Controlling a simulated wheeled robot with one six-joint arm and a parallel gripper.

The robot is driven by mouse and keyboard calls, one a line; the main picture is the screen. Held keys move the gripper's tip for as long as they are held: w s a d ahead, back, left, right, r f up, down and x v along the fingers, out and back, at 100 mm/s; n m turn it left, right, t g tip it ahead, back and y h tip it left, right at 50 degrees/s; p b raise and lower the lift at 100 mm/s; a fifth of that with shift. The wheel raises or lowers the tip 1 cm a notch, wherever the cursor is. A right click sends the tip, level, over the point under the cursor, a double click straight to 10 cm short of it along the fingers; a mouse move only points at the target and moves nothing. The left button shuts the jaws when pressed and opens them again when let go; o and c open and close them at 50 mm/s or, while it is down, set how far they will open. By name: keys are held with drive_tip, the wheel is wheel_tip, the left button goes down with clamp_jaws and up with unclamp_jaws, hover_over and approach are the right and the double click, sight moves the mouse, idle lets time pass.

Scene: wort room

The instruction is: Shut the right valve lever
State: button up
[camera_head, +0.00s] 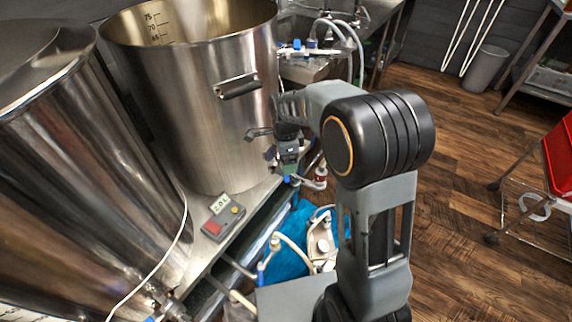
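Two steel kettles stand at the left. The right kettle (195,110) has a black side handle, and its lower right side is where my arm reaches. My gripper (287,160) hangs low beside that side, seen from above and behind. A dark thin part (258,133) sticks out left of my gripper, close to the kettle wall; I cannot tell whether it is the valve lever or part of my gripper. My wrist hides most of the right valve, and my fingertips are not clear. The left kettle (75,170) has a valve (167,302) low at its front.
A small controller (222,216) with a lit display sits on the stand's ledge. A pump (321,245) with hoses and a blue cloth (290,262) are below. A sink bench (315,62) with hoses is behind. A cart with a red bin (560,155) stands right; wooden floor between is clear.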

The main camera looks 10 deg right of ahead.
wheel_tip(320, 180, up, 7)
drive_tip(key=p, duration=0.1)
idle(0.4)
